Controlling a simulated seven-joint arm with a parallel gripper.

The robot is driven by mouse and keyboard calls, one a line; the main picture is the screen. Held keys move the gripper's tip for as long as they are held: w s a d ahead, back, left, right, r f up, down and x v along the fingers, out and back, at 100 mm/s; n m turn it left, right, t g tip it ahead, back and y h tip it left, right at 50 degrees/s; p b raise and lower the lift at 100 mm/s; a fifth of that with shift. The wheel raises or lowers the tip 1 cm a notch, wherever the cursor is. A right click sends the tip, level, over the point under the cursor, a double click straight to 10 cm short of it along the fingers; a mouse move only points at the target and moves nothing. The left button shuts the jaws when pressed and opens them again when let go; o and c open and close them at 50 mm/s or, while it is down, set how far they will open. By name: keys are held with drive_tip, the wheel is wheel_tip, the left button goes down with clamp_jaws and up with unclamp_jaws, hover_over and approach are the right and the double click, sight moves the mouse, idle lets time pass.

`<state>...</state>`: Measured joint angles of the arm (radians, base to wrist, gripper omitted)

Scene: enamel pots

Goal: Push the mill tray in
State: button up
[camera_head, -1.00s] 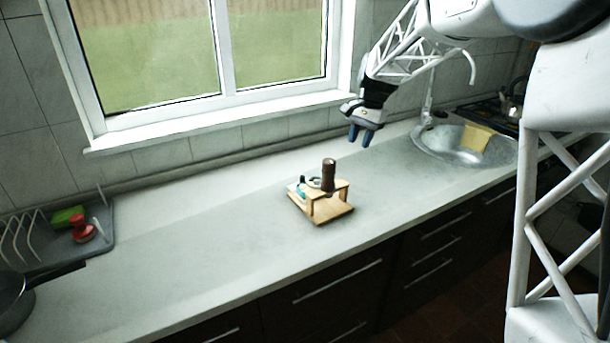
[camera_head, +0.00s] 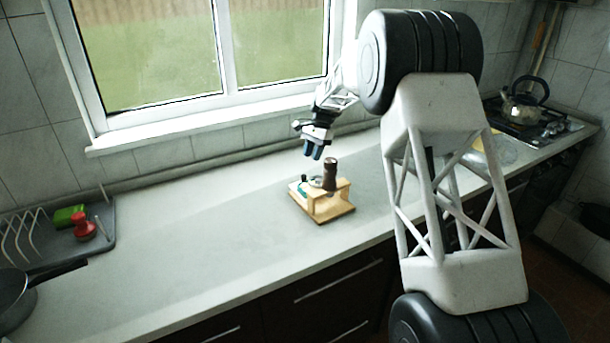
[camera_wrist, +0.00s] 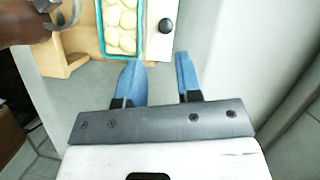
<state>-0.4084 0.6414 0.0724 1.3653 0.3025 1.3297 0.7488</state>
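The mill (camera_head: 335,208) is a small wooden stand on the counter with a dark brown upright cylinder. In the wrist view its wooden body (camera_wrist: 65,52) is at upper left. The mill tray (camera_wrist: 141,42) has a teal rim, holds several pale round pieces, and sticks out from the body. Its pale front panel (camera_wrist: 161,38) carries a black knob. In the head view only a bit of teal shows behind the mill's post. My gripper (camera_head: 313,154) is above the counter on the window side of the mill. Its blue fingers (camera_wrist: 160,62) are apart and empty, near the tray's front end.
A grey dish rack (camera_head: 105,238) with a green sponge (camera_head: 68,215) and a red item (camera_head: 83,228) stands at left, beside a dark pan (camera_head: 15,300). A kettle (camera_head: 525,103) stands on the stove at right. The counter left of the mill is clear.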

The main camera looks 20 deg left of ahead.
sight(305, 175)
drive_tip(key=shift+w+a+f, duration=0.15)
drive_tip(key=shift+a+f, duration=0.2)
drive_tip(key=shift+a, duration=0.05)
drive_tip(key=shift+f, duration=0.1)
drive_tip(key=shift+x, duration=3.8)
clamp_jaws()
